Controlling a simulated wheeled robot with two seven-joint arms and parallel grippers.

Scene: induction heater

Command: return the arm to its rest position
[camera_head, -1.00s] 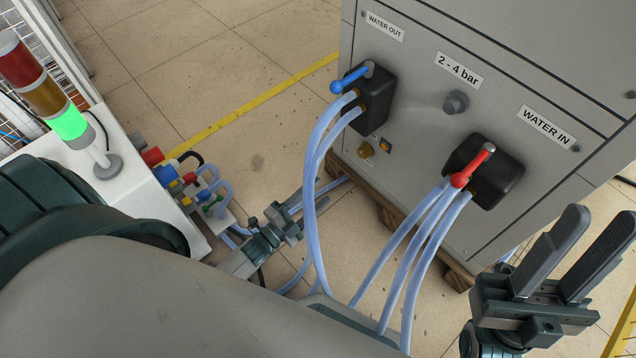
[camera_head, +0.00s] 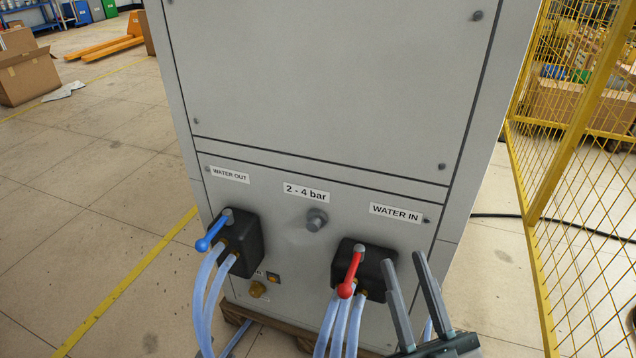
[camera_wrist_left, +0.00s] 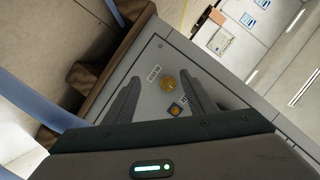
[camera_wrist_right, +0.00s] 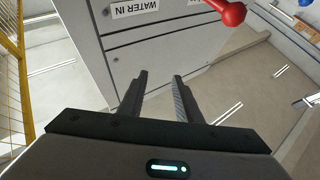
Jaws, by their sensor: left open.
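My right gripper (camera_head: 405,258) is at the lower right of the head view, in front of the cabinet near the red-handled valve (camera_head: 350,275). Its two fingers stand apart with nothing between them; they also show in the right wrist view (camera_wrist_right: 160,74). My left gripper is outside the head view. In the left wrist view its fingers (camera_wrist_left: 162,77) are spread and empty, pointing toward the cabinet's lower panel with a brass fitting (camera_wrist_left: 167,84). I cannot tell how far it is from the panel. The blue-handled valve (camera_head: 212,232) is at the cabinet's left.
The grey cabinet (camera_head: 320,80) fills the middle of the head view. Pale blue hoses (camera_head: 205,300) hang from both valves. A yellow mesh fence (camera_head: 570,120) stands on the right. Open tiled floor (camera_head: 90,220) lies to the left, with a cardboard box (camera_head: 28,78) farther back.

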